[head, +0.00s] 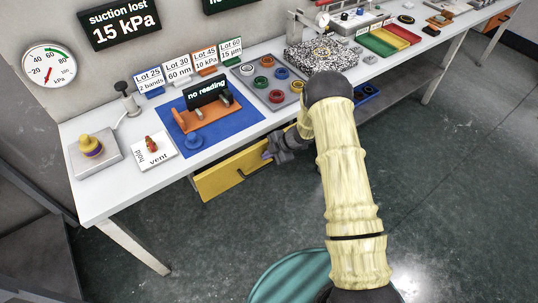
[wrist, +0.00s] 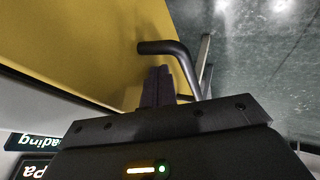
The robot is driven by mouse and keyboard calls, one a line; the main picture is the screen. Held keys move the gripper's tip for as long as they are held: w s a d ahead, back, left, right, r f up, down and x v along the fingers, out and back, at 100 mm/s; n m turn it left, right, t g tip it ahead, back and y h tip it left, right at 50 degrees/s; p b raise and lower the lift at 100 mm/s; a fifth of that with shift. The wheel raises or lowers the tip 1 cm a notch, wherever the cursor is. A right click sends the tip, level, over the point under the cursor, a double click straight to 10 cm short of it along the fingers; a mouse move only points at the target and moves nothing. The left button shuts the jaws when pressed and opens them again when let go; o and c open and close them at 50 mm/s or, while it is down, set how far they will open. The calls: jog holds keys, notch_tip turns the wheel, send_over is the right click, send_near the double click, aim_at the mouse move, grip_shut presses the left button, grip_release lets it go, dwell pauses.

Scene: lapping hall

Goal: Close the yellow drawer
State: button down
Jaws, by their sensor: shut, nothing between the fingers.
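The yellow drawer (head: 222,177) is under the front edge of the white bench, below the blue mat. Its front panel stands out a little from the bench edge, so it looks partly open; how far is hard to tell. A dark bar handle (head: 241,173) is on its front. My gripper (head: 267,155) is at the right part of the drawer front, shut and empty. In the wrist view the shut fingers (wrist: 158,85) point at the yellow panel (wrist: 90,40), beside the dark handle (wrist: 172,50). I cannot tell whether the fingertips touch the panel.
The white bench (head: 103,198) runs above the drawer. It bears a blue mat (head: 222,131), a grey tray of coloured rings (head: 247,84) and red and green trays (head: 378,44). The floor (head: 450,170) in front is open. A teal round thing (head: 290,280) stands low near my arm.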

jog(key=p+v, duration=0.7)
jog(key=v, duration=0.3)
dwell(0.3)
jog(key=s+d+m+t+h+b, duration=0.1)
jog(key=s+d+m+t+b, duration=0.1)
jog(key=m+b, duration=0.7)
jog(key=s+d+f+m+t+b, duration=0.1)
jog(key=d+m+b, duration=0.4)
jog(key=m, duration=2)
jog(key=s+t+b, duration=0.1)
jog(key=t+b, duration=0.1)
jog(key=b, duration=0.2)
jog(key=shift+d+f+m+t+h+b, duration=0.15)
jog(key=shift+d+m+t+h+b, duration=0.15)
jog(key=shift+m+h+b, duration=0.1)
